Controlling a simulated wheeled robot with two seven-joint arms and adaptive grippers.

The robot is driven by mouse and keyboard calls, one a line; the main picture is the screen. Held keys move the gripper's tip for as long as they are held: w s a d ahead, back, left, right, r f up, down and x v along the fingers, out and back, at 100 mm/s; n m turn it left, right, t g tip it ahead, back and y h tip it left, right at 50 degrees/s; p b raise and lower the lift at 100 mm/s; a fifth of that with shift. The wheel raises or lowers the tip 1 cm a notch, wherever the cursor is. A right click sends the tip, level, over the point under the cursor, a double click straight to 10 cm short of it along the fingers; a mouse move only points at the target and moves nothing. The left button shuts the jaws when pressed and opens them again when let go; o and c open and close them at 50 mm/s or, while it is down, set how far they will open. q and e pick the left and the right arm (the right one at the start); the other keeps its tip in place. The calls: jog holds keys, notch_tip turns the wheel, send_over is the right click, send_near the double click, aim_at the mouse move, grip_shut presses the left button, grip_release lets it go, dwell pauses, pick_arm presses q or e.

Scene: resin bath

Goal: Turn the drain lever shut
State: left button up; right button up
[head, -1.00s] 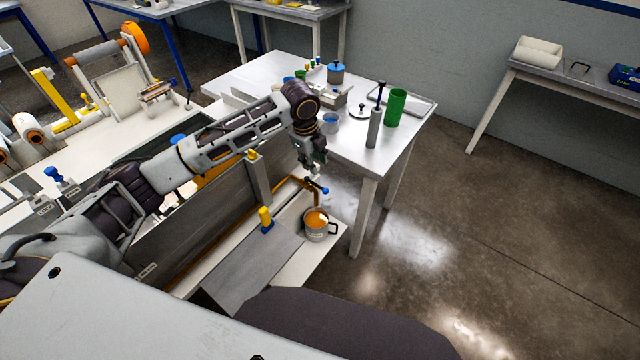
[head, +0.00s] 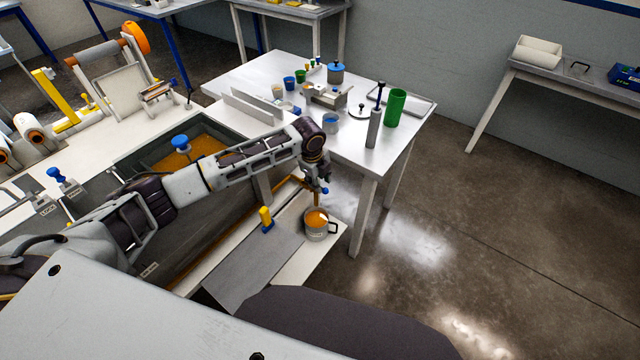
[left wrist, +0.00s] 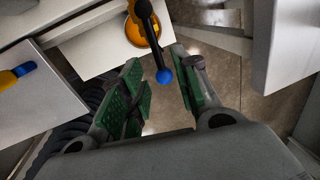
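The drain lever is a dark bar with a blue ball knob (head: 325,191), at the end of the bath above a grey mug (head: 318,232) holding orange resin. In the left wrist view the dark lever (left wrist: 146,22) ends in its blue knob (left wrist: 164,76). My left gripper (head: 319,177) is just above the lever, pointing down. In the left wrist view its green-padded fingers (left wrist: 158,78) are apart, with the knob in the gap between them; I see no clear contact. The gripper hides part of the lever in the head view. My right gripper is not in view.
The bath (head: 150,148) holds orange resin behind my left arm. A metal table (head: 350,155) with cups and a green cylinder (head: 396,106) stands close behind the gripper.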

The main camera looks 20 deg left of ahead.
pick_arm(q)
jog(key=shift+w+d+f, duration=0.1)
jog(key=shift+w+f, duration=0.05)
jog(key=shift+f, duration=0.55)
jog(key=shift+w+f, duration=0.1)
jog(key=shift+f, duration=0.6)
grip_shut()
